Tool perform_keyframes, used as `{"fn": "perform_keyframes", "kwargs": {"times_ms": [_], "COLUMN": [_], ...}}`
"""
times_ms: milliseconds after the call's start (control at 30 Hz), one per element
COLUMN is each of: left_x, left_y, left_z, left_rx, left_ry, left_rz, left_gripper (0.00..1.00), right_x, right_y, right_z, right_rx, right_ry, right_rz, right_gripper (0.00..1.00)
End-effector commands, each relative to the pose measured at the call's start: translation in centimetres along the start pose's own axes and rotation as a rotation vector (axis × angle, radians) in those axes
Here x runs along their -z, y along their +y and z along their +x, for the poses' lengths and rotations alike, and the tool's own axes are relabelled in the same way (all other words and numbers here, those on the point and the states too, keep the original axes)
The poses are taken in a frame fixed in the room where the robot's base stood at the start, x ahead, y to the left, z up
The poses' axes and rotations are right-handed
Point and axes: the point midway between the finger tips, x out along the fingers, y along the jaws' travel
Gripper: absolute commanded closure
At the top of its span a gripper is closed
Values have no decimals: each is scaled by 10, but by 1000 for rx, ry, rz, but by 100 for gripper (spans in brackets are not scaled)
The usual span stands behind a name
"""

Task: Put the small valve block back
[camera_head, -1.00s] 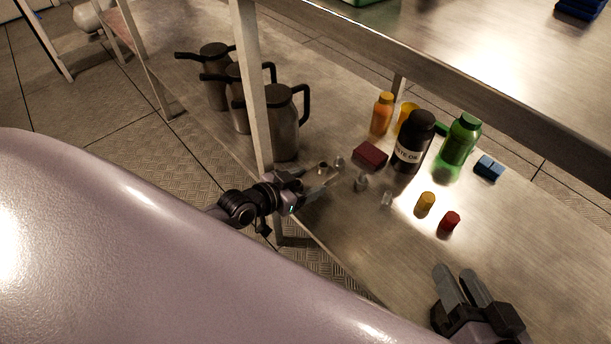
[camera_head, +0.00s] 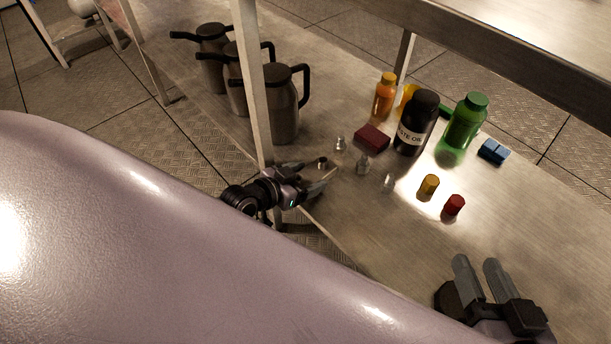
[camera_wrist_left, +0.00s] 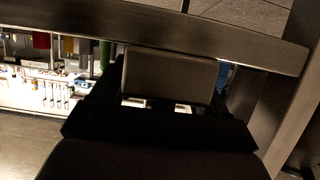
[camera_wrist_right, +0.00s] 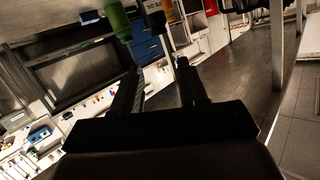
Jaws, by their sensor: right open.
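My left gripper (camera_head: 326,180) is over the near edge of the lower shelf, beside the upright post. In the left wrist view, a plain grey-brown block (camera_wrist_left: 170,75) fills the space between its jaws, and I take it for the small valve block. In the head view the block is mostly hidden by the gripper; a small metal stub (camera_head: 322,163) shows at the fingers. My right gripper (camera_head: 480,272) is open and empty over the shelf's near right part; its parted fingers also show in the right wrist view (camera_wrist_right: 158,75).
The metal shelf (camera_head: 340,215) carries a dark red block (camera_head: 371,138), small metal fittings (camera_head: 363,166), a yellow cap (camera_head: 429,184), a red cap (camera_head: 455,205), bottles (camera_head: 415,120), a blue block (camera_head: 494,151) and steel jugs (camera_head: 283,105). The post (camera_head: 253,85) stands close to my left gripper.

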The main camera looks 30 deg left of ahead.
Motion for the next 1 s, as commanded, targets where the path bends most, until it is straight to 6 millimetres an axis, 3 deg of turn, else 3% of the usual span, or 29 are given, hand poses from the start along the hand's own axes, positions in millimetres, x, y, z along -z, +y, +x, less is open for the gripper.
{"fn": "perform_keyframes", "kwargs": {"times_ms": [467,767,1000], "left_x": [4,5,4], "left_y": [0,0,0], "left_z": [-8,-64,-103], "left_rx": [0,-1,0], "left_ry": [-2,-5,-4], "left_rz": [0,0,0], "left_gripper": [11,11,11], "right_x": [5,8,7], "right_y": [-3,-16,-15], "right_z": [-2,11,8], "right_rx": [9,61,44], "right_ry": [-7,-81,-116], "right_rz": [15,140,140], "right_gripper": [57,57,57]}}
